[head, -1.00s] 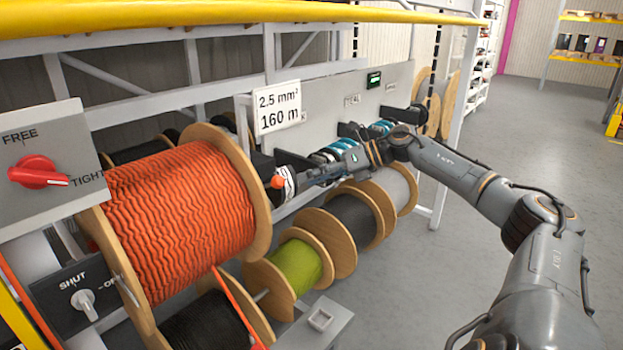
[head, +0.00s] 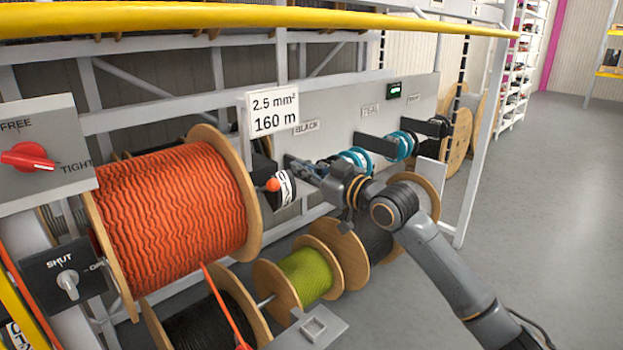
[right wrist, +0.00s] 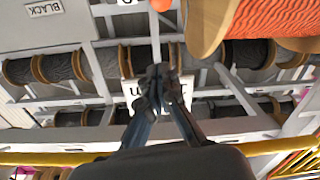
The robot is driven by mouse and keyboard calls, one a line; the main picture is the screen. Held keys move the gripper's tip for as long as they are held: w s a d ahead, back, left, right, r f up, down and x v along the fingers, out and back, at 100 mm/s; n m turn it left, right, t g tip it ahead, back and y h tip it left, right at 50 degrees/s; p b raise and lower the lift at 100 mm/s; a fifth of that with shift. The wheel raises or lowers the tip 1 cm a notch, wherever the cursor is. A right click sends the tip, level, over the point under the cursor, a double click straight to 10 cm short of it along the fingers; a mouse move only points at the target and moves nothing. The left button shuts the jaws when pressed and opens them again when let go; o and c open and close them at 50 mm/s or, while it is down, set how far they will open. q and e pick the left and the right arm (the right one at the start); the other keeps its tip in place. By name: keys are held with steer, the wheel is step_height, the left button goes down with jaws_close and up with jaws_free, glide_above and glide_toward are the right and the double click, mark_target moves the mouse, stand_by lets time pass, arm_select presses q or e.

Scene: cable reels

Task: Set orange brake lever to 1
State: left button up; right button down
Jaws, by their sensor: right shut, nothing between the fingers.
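The orange brake lever shows as a round orange knob (head: 273,185) beside the right flange of the orange cable reel (head: 170,215). A white marked plate (head: 286,189) sits at its right; I cannot read which mark the lever stands at. My right gripper (head: 292,161) is shut and empty, just right of and above the knob, apart from it in the picture. In the right wrist view the closed fingertips (right wrist: 158,82) point at the rack, and the orange knob (right wrist: 160,5) is at the top edge. My left gripper is not in view.
A red FREE/TIGHT switch (head: 28,157) and a SHUT switch (head: 68,284) are at the left. A 2.5 mm² 160 m sign (head: 273,112) hangs above the lever. Lower reels, one yellow-green (head: 305,275), sit below my arm. A yellow rail (head: 250,18) crosses the top. Floor at right is clear.

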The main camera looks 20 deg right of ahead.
steer(key=a, duration=0.1)
steer(key=p, duration=0.5)
glide_above(276, 185)
steer(key=a, duration=0.1)
steer(key=shift+w+a+g, duration=0.15)
steer(key=shift+w+g, duration=0.15)
steer(key=shift+w, duration=0.15)
steer(key=f, duration=0.2)
steer(key=d+f, duration=0.1)
steer(key=shift+s+f+p, duration=0.25)
steer(key=shift+s+p, duration=0.05)
steer(key=shift+p, duration=0.1)
steer(key=shift+s+d+f, duration=0.2)
steer(key=shift+f, duration=0.15)
steer(key=shift+a, duration=0.1)
steer(key=shift+f, duration=0.1)
